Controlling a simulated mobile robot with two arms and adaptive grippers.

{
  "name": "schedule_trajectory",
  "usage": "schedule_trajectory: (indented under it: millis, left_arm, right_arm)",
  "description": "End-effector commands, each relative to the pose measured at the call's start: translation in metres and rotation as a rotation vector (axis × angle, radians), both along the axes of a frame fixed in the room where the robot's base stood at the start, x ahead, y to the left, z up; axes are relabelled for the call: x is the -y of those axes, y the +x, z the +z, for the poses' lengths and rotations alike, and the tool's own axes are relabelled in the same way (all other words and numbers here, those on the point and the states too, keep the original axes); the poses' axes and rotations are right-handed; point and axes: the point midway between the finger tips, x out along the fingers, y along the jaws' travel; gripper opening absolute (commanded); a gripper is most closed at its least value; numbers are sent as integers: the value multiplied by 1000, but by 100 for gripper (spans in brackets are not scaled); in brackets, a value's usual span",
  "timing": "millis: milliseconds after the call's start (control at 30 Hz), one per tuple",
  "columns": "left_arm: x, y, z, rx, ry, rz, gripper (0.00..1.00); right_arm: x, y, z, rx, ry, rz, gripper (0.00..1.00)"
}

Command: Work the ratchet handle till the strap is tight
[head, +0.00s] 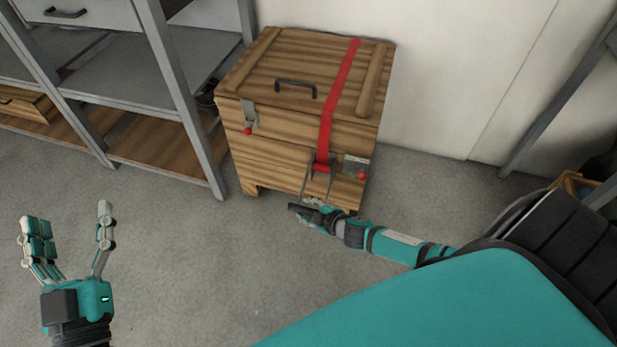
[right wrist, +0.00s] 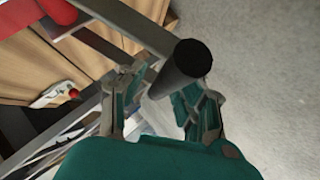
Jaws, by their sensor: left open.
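A red strap (head: 340,85) runs over the lid of a wooden crate (head: 290,150) and down its front to a metal ratchet (head: 321,168). The ratchet's handle stands out from the crate front, and its black grip (head: 298,209) points toward me. My right gripper (head: 311,203) is at this grip. In the right wrist view its fingers are on both sides of the black grip (right wrist: 185,68) and appear shut on it. The exact finger contact is partly hidden. My left gripper (head: 70,228) is open and empty above the floor, away from the crate.
A grey metal shelf (head: 188,105) stands close on the left. A wall (head: 450,75) is behind. The floor (head: 180,260) in front is clear.

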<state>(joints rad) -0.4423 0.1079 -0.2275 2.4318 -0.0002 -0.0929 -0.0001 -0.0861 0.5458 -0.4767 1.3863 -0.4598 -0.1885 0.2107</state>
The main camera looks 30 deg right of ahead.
Motion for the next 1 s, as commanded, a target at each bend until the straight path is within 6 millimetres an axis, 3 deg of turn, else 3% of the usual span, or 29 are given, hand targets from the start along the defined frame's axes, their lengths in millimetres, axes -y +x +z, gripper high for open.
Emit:
schedule_trajectory:
  millis: [467, 667, 1000]
  left_arm:
    - [0, 0, 1, 5, -2, -1, 76]
    - [0, 0, 1, 3, -1, -1, 76]
    - [0, 0, 0, 2, 0, -1, 76]
  right_arm:
    - [-1, -6, -1, -5, 0, 3, 44]
    - [2, -29, 14, -7, -1, 6, 44]
    - [11, -85, 52, -7, 0, 3, 44]
